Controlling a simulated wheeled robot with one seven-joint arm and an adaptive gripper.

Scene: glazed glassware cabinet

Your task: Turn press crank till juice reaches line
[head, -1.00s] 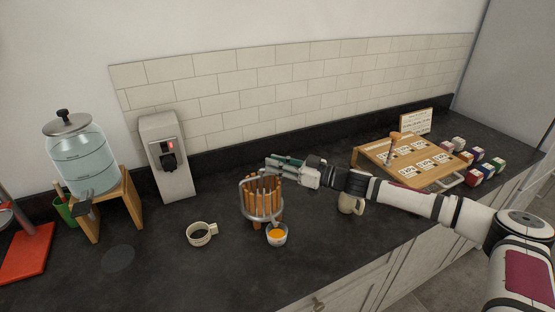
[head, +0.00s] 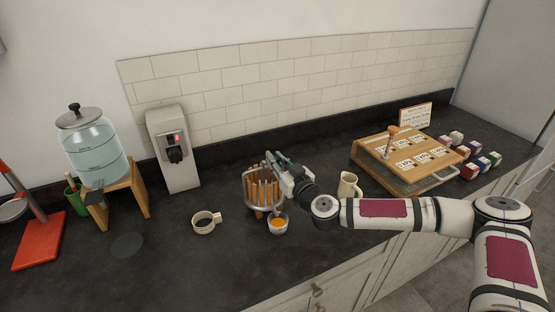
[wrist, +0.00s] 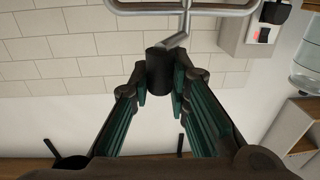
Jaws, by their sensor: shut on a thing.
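The press (head: 261,190) stands on the dark counter, with upright wooden slats inside a grey metal frame. A small cup (head: 278,224) with orange juice sits at its front. Any line on the cup is too small to read. My gripper (head: 279,160) is at the top of the press. In the wrist view my gripper (wrist: 161,88) is shut on the black crank handle (wrist: 158,68), with a grey metal bar of the press (wrist: 190,8) just beyond it. The arm partly hides the right side of the press.
A cream mug (head: 205,223) stands left of the press and another mug (head: 348,185) to its right, close to my arm. A grey dispenser (head: 173,150), a water jar (head: 92,152) and a wooden board (head: 440,172) stand farther off.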

